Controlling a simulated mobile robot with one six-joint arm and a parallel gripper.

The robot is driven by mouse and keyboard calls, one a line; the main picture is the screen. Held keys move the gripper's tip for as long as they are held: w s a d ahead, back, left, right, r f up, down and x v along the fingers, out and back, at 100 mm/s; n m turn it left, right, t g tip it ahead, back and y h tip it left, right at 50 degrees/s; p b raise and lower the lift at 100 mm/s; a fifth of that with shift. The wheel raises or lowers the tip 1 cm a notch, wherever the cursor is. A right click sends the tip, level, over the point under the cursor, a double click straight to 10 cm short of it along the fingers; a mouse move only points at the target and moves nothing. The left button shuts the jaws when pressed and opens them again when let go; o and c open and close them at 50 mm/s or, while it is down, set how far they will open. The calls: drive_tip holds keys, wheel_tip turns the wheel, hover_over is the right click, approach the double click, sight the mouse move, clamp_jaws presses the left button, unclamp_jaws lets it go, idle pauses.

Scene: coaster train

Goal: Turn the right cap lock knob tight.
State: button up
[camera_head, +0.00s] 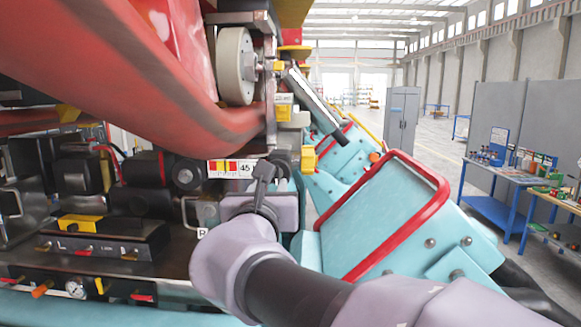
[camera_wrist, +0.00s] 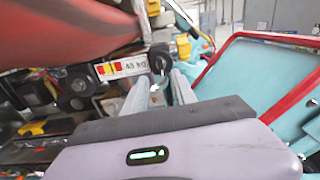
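A dark round knob (camera_wrist: 160,57), which I take to be the right cap lock knob, sits at the right end of a label marked 45. In the head view it shows partly as a dark shape (camera_head: 281,163) behind my gripper (camera_head: 265,172). In the wrist view my gripper (camera_wrist: 162,78) has its two fingers apart with a gap between the tips. The knob appears just beyond the tips, in line with the gap. Nothing is held. I cannot tell whether the fingers touch it. A second dark knob (camera_head: 187,173) is at the label's left end.
A red curved beam (camera_head: 130,80) and a pale wheel (camera_head: 235,66) hang above. A teal seat with a red rim (camera_head: 385,215) stands close on the right. A panel with several levers (camera_head: 85,240) is at left. Workbenches (camera_head: 500,180) stand farther right.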

sight(277, 174)
drive_tip(key=w+p, duration=0.2)
drive_tip(key=w, duration=0.7)
drive_tip(key=shift+d, duration=0.15)
drive_tip(key=shift+w+r, duration=0.1)
drive_tip(key=shift+c, duration=0.2)
drive_tip(key=shift+w, duration=0.1)
clamp_jaws()
